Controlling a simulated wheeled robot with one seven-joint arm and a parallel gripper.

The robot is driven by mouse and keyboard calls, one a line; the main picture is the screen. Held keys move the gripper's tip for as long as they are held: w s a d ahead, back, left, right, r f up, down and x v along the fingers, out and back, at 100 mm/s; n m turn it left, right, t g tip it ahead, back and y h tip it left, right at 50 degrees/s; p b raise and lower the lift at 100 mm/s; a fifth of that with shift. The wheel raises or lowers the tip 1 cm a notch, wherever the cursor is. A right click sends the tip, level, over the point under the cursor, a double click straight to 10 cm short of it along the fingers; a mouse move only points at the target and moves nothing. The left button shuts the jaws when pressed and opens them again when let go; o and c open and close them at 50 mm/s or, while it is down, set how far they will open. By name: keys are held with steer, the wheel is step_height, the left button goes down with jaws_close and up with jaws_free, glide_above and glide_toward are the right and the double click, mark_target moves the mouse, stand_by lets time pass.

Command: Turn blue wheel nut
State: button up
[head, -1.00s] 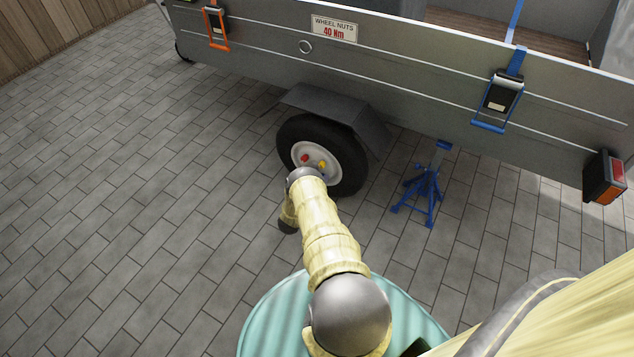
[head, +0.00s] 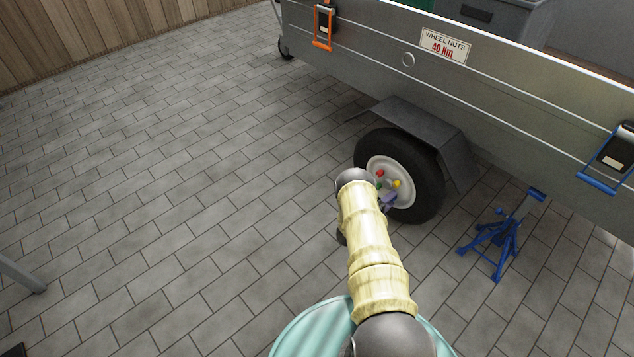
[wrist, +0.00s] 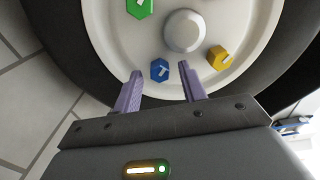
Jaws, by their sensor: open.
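The blue wheel nut (wrist: 160,70) is a small hexagonal piece with a pale mark, low on the white wheel rim (wrist: 110,40) in the wrist view. My gripper (wrist: 160,74) is open, its purple fingertips to the left and right of the blue nut with a gap on each side. I cannot tell whether the tips reach as deep as the nut. The green nut (wrist: 139,8) and yellow nut (wrist: 219,57) sit around the grey hub cap (wrist: 184,31). In the head view the red nut (head: 380,173) shows on the wheel; my arm hides the blue nut.
The wheel's black tyre (head: 430,185) is under a grey mudguard (head: 415,125) on a grey trailer (head: 500,95). A blue axle stand (head: 495,240) stands right of the wheel. The paved floor (head: 180,180) to the left is clear.

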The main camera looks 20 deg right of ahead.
steer(key=s+a+n+b, duration=0.1)
steer(key=s+a+n, duration=0.2)
steer(key=a+n, duration=0.55)
steer(key=s+a+n+b, duration=0.1)
steer(key=s+a+n, duration=0.2)
steer(key=a+n, duration=0.6)
steer(key=w+a+r+n+y+p, duration=0.2)
steer(key=w+a+r+y+p, duration=0.1)
steer(key=r, duration=0.6)
steer(key=w+a+r+n+y+p, duration=0.1)
steer(key=w+a+r+y+p, duration=0.3)
steer(key=r, duration=0.6)
steer(key=shift+w+a+r+n+y, duration=0.35)
steer(key=shift+w+a+y, duration=0.55)
steer(key=shift+y, duration=0.8)
steer(key=shift+w+d, duration=0.15)
steer(key=shift+d, duration=0.1)
